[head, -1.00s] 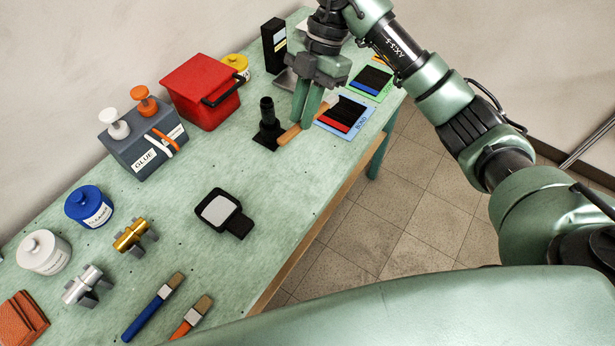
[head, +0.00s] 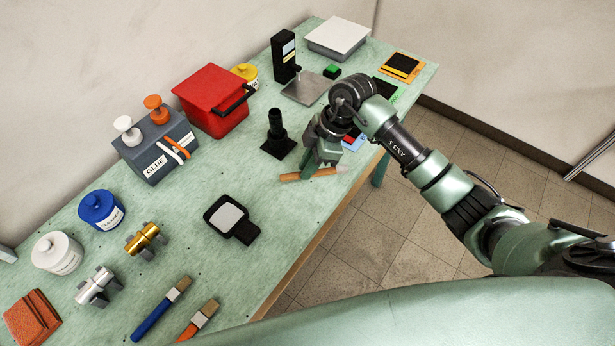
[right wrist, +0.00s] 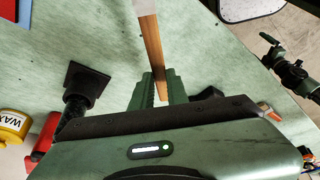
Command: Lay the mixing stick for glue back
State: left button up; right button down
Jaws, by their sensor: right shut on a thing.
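My right gripper (head: 312,172) is shut on a wooden stick (head: 292,177) near the front edge of the bench. The stick lies crosswise in the jaws, with brown wood showing on both sides. In the right wrist view the stick (right wrist: 151,45) runs upward from between the fingers (right wrist: 159,88) and has a flat pale grey far end. Its height over the bench is hard to tell. The grey glue box (head: 158,150) stands at the left, with white and orange knobs on top and an orange and a white piece on its front. My left gripper is not in view.
A black stand (head: 278,140) is just behind the gripper. A red box (head: 212,100), a scale (head: 307,88) and coloured cards stand farther along the bench. A black-framed pad (head: 229,217) and two brushes lie nearer. Bare bench (head: 275,215) shows between pad and gripper.

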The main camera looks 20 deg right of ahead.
aim_at(307, 189)
notch_tip(307, 189, down, 7)
jog(key=shift+r+p, duration=0.2)
jog(key=shift+p, duration=0.2)
jog(key=c, duration=1.4)
grip_release()
jog(key=shift+r, duration=0.1)
jog(key=b+v, duration=0.2)
jog(key=v, duration=1)
jog(key=shift+a, duration=0.1)
